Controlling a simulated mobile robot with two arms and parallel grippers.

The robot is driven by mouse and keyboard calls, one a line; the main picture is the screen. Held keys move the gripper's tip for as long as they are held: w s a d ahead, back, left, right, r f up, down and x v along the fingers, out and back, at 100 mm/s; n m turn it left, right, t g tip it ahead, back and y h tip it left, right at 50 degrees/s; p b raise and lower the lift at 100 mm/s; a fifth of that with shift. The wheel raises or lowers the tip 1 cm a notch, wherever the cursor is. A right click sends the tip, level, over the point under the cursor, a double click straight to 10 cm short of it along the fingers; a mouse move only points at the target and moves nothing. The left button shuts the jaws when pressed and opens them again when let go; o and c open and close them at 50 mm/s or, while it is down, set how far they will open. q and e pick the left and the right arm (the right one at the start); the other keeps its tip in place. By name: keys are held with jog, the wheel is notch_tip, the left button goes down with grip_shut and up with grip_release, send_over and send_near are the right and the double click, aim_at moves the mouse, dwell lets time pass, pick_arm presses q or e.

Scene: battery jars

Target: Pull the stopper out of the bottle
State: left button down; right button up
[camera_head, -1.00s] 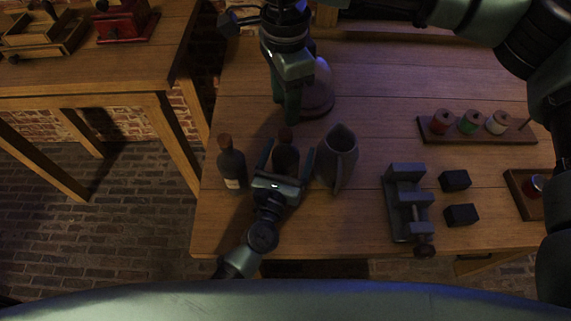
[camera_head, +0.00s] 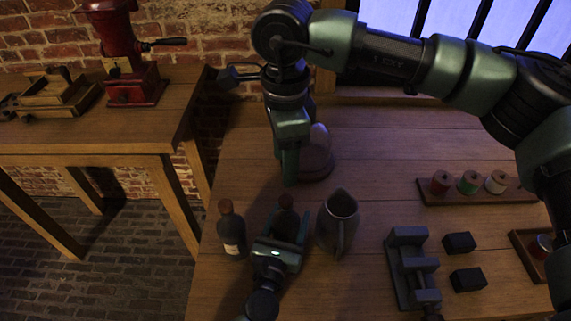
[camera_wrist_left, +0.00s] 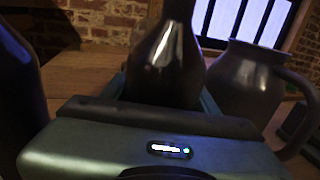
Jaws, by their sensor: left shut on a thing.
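A dark bottle (camera_head: 284,226) stands upright on the table with a brown stopper (camera_head: 286,201) in its neck. My left gripper (camera_head: 285,232) is shut on the bottle's body. In the left wrist view the bottle (camera_wrist_left: 165,60) rises between the fingers, and its top is out of frame. My right gripper (camera_head: 291,165) points down beyond the bottle, apart from it. Its fingers overlap, so their opening cannot be told.
A second, labelled bottle (camera_head: 231,232) stands close left of the held one. A grey jug (camera_head: 338,222) stands close right. A glass dome (camera_head: 317,160) is behind my right gripper. A vise (camera_head: 411,265), black blocks (camera_head: 467,279) and a spool rack (camera_head: 457,198) lie right.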

aim_at(285, 198)
notch_tip(285, 198, down, 10)
jog(key=shift+f, duration=0.25)
grip_shut()
jog(key=shift+r, duration=0.25)
dwell(0.8)
jog(key=shift+r, duration=0.95)
